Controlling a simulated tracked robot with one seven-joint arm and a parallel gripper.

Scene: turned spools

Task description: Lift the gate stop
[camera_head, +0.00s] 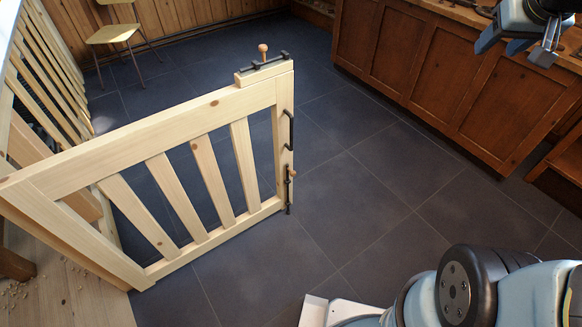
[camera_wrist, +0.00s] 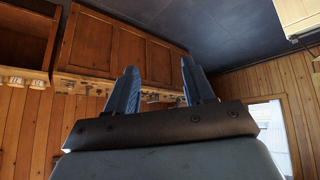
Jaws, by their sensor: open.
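A pale slatted wooden gate (camera_head: 170,170) stands at the left of the head view, on a dark tiled floor. On the narrow face of its free end is a dark vertical rod with a small wooden knob (camera_head: 291,173), low down; its lower end reaches near the floor. This looks like the gate stop. A dark handle (camera_head: 290,130) is above it, and a horizontal bolt with a wooden knob (camera_head: 263,50) tops the gate. My gripper (camera_head: 515,47) is open and empty, far up and right of the gate. Its two fingers also show in the wrist view (camera_wrist: 158,68).
A brown panelled cabinet (camera_head: 440,75) stands at the upper right. A chair (camera_head: 115,33) is by the wooden wall at the upper left. The floor (camera_head: 370,190) between gate and cabinet is clear. Parts of my arm fill the lower right.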

